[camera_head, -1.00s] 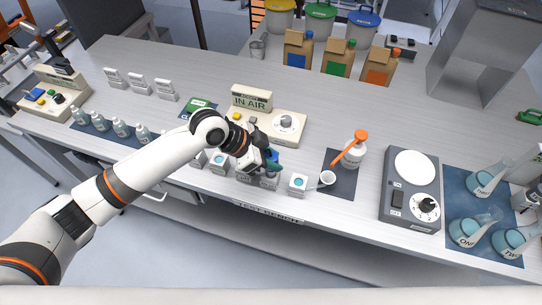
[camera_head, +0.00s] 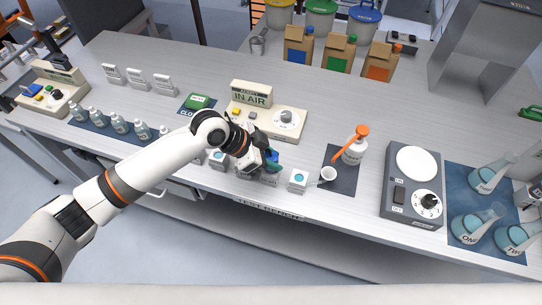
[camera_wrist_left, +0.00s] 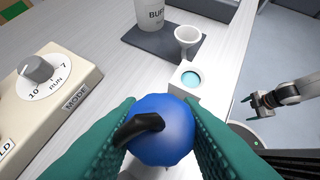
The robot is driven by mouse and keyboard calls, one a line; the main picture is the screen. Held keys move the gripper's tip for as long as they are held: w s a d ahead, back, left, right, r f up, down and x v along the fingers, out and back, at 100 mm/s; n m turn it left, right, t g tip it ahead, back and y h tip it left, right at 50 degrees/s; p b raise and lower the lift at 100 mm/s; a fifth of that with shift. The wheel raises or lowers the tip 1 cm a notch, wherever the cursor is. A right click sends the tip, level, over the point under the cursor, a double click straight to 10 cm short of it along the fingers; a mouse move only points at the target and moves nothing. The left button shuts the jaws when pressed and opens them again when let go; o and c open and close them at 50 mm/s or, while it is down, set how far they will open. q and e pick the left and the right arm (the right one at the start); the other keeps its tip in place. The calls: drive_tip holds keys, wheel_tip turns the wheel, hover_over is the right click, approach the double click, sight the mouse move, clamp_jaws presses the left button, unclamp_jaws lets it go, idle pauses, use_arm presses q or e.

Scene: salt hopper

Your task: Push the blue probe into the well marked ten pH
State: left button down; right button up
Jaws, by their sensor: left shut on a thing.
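The blue probe (camera_wrist_left: 163,130) has a rounded blue top with a black cable stub. My left gripper (camera_head: 268,161) is shut on it, with a green finger pad on each side. In the head view they are over the row of small white wells at the bench's front edge, largely covering the block (camera_head: 269,180) beneath. The probe's lower end is hidden, so I cannot tell how deep it sits. A neighbouring well with a teal top (camera_head: 298,180) stands to the right and also shows in the left wrist view (camera_wrist_left: 190,80). Well labels are too small to read.
The meter (camera_head: 285,121) with its dial and "IN AIR" sign stands behind the wells. A small white cup (camera_head: 328,174) and an orange-topped bottle (camera_head: 354,150) are to the right. My right gripper (camera_wrist_left: 256,107) shows small in the left wrist view, beyond the bench edge.

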use_arm(q)
drive_tip(key=shift+f+b, duration=0.45)
drive_tip(key=shift+f, duration=0.35)
drive_tip(key=shift+c, duration=2.3)
unclamp_jaws()
drive_tip(key=shift+r, duration=0.15)
drive_tip(key=p+v, duration=0.5)
drive_tip(key=v, duration=0.1)
